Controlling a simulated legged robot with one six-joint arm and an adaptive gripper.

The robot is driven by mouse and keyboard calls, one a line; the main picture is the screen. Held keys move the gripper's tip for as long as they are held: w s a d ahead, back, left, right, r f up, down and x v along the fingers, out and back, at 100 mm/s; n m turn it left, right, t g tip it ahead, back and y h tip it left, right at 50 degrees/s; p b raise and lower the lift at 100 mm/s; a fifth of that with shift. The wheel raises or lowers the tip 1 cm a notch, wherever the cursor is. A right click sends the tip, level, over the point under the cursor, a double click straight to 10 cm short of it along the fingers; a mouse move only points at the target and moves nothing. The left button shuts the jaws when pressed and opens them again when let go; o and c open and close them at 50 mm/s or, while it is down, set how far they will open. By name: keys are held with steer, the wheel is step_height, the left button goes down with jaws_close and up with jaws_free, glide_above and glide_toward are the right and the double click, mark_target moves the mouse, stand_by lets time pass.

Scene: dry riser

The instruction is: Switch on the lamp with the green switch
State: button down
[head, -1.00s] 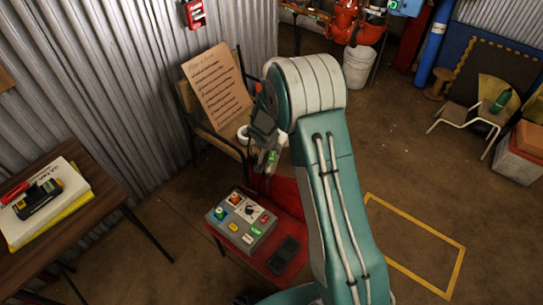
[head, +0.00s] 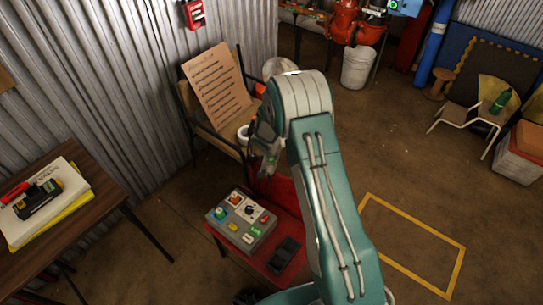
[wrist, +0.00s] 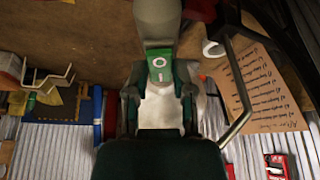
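A grey control box (head: 241,220) sits on a red stool (head: 283,200). Its top carries several controls: a green round one (head: 219,214) at left, a green rectangular one (head: 255,231) at front right, and orange, red, yellow and pale ones. My gripper (head: 267,168) hangs above and behind the box, apart from it. In the wrist view, a green panel (wrist: 160,66) marked with a white circle and bar shows between my finger links, below a grey shape. I cannot tell what it belongs to. The fingertips are unclear, and no lamp is clearly identifiable.
A chair (head: 187,97) with a cardboard notice (head: 216,85) stands behind my gripper, against the corrugated wall. A pale round object (head: 280,67) is partly hidden by my arm. A wooden table (head: 100,210) is at left. A dark flat item (head: 285,254) lies beside the box.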

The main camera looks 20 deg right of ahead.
steer(key=shift+w+d+g, duration=0.1)
steer(key=shift+d+g, duration=0.1)
steer(key=shift+g, duration=0.3)
steer(key=shift+g+y, duration=0.3)
steer(key=shift+y, duration=0.1)
steer(key=shift+w+d+g+y, duration=0.1)
steer(key=shift+w+g+y, duration=0.2)
steer(key=shift+g+y, duration=0.6)
steer(key=shift+c, duration=2.4)
jaws_free()
steer(key=shift+r, duration=0.15)
step_height(320, 180, up, 12)
steer(key=shift+f, duration=0.2)
